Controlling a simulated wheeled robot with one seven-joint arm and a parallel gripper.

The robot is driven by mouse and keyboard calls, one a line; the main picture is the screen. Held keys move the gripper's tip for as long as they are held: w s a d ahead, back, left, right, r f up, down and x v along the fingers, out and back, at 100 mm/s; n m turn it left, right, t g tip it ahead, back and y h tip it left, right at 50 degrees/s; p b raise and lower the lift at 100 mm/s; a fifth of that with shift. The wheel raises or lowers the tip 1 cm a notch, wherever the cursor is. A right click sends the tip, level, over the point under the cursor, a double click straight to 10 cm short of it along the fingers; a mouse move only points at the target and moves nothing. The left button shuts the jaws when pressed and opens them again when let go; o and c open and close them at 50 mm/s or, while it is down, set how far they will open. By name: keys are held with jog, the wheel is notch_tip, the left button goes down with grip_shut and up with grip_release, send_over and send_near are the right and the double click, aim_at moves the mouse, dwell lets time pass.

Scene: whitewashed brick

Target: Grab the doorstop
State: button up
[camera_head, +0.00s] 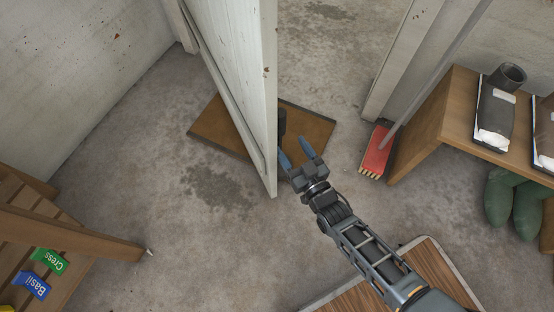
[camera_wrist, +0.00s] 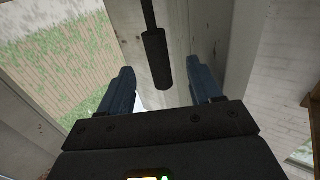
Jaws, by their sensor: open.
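A dark grey cylinder on a thin rod (camera_wrist: 157,58), which I take to be the doorstop, shows in the wrist view against a pale panel. It appears in line between my fingers, nearer the left-right middle; I cannot tell its depth. In the head view a dark piece (camera_head: 282,122) at the far side of the door edge is probably the same thing, partly hidden. My gripper (camera_head: 295,150) has blue fingers, spread apart and empty, just right of the door edge. It also shows in the wrist view (camera_wrist: 165,75). The white door (camera_head: 250,70) stands ajar.
A brown mat (camera_head: 220,127) lies under the door. A red broom head (camera_head: 377,150) rests on the floor at right, beside a wooden bench (camera_head: 430,125) with dark green boots (camera_head: 510,205) below. A slatted wooden stand (camera_head: 70,225) is at left. The floor left of the door is clear.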

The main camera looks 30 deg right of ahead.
aim_at(283, 132)
jog(key=w, duration=0.2)
jog(key=w+b, duration=0.1)
jog(key=shift+w+f, duration=0.15)
jog(key=shift+f, duration=0.15)
jog(key=w, duration=0.1)
jog(key=w+b, duration=0.1)
jog(key=w, duration=0.1)
jog(key=w+b, duration=0.1)
jog(key=shift+w+d+f, duration=0.25)
jog(key=shift+w+f, duration=0.05)
jog(key=shift+f, duration=0.1)
jog(key=shift+w+r, duration=0.1)
jog(key=shift+w, duration=0.25)
jog(key=shift+c, duration=0.2)
grip_shut()
dwell(0.3)
jog(key=shift+w+r, duration=0.1)
jog(key=shift+r, duration=0.15)
